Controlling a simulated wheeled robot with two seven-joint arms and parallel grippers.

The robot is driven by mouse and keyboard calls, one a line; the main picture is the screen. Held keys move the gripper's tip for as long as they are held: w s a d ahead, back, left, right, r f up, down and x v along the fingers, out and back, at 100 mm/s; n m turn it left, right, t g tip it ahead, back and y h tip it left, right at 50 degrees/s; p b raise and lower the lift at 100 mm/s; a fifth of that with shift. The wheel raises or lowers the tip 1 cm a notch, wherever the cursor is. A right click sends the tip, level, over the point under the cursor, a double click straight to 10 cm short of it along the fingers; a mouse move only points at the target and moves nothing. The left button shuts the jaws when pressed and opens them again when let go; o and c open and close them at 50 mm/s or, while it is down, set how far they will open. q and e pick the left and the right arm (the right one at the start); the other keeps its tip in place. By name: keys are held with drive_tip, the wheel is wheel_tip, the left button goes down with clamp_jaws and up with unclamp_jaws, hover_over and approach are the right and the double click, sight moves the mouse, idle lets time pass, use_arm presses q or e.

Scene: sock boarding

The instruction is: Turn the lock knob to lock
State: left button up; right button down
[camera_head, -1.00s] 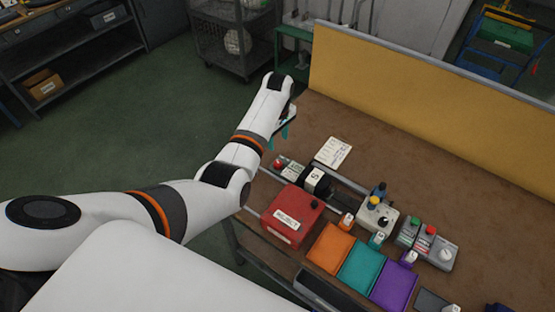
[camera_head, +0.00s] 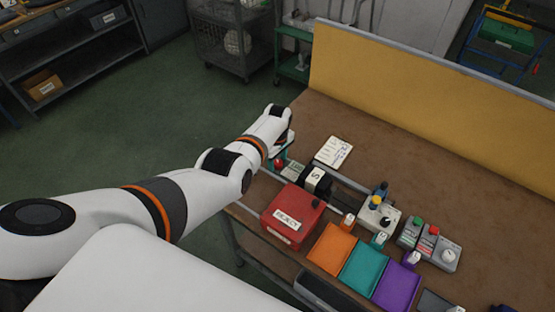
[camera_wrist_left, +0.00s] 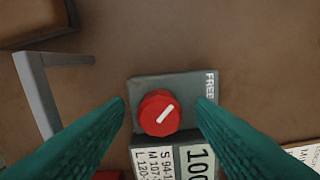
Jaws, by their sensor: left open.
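The red lock knob (camera_wrist_left: 160,113) sits on a grey block marked FREE (camera_wrist_left: 208,85) in the left wrist view. A white line on the knob slants up to the right. In the head view the knob (camera_head: 279,163) shows at the left end of the rail device. My left gripper (camera_wrist_left: 162,103) is open, with one teal finger on each side of the knob in the picture. I cannot tell whether the fingers touch it. In the head view the left gripper (camera_head: 282,152) is above the knob, partly hidden by its own wrist. My right gripper is in neither view.
A label plate (camera_wrist_left: 178,163) with numbers adjoins the knob block. A red box (camera_head: 292,214), orange, teal and purple trays (camera_head: 331,249) and control boxes (camera_head: 377,215) stand to the right. A paper card (camera_head: 334,152) lies behind. A yellow panel (camera_head: 430,100) bounds the back.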

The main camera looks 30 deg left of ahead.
use_arm(q)
drive_tip(key=c, duration=1)
drive_tip(key=shift+o, duration=0.2)
drive_tip(key=shift+m, duration=0.4)
drive_tip(key=m, duration=0.3)
drive_tip(key=shift+m, duration=0.3)
drive_tip(key=m, duration=0.4)
drive_tip(key=shift+m, duration=0.3)
drive_tip(key=m, duration=0.4)
drive_tip(key=shift+d, duration=0.1)
drive_tip(key=shift+m, duration=2.5)
